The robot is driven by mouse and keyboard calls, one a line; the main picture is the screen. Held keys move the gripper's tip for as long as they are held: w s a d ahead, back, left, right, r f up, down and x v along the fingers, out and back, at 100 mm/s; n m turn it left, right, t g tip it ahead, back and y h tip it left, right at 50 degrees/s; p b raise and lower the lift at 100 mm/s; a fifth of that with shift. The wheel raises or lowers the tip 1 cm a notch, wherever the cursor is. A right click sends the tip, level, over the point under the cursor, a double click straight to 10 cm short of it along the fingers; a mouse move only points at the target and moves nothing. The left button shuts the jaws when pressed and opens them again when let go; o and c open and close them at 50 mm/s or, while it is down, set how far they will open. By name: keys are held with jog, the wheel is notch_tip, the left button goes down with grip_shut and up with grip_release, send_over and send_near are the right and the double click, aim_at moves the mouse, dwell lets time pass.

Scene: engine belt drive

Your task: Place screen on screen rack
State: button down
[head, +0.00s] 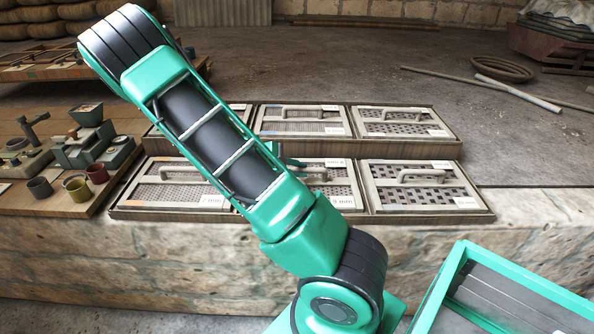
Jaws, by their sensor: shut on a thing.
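The screen rack (300,216) is a stepped wooden frame on the stone ledge, with two rows of framed screens. The front middle screen (342,196) has a light frame, a perforated sheet and a handle, and is partly hidden by my arm. A small part of my gripper (287,160) shows behind my arm at this screen's handle. The gripper is shut on the screen; its fingertips are mostly hidden. The screen appears to lie in its front slot; I cannot tell whether it is raised.
Other screens fill the front right (425,193), front left (165,200), back middle (290,128) and back right (400,130) slots. A wooden board (60,208) with cups and small devices is at left. A green-framed bin (520,285) is at lower right.

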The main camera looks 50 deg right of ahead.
jog(key=c, duration=1.7)
grip_release()
jog(key=shift+o, duration=0.2)
jog(key=v, duration=1.1)
jog(key=s+a+r+n+t+y, duration=0.1)
jog(key=s+a+r+n+y, duration=0.2)
jog(key=s+n, duration=0.4)
jog(key=s+a+r+n+t+y, duration=0.1)
jog(key=s+a+r+n+y, duration=0.3)
jog(key=s+n, duration=0.4)
jog(key=s+a+r+n+y, duration=0.4)
jog(key=s+n, duration=0.4)
jog(key=n, duration=0.2)
jog(key=shift+a+t, duration=0.3)
jog(key=shift+t, duration=0.1)
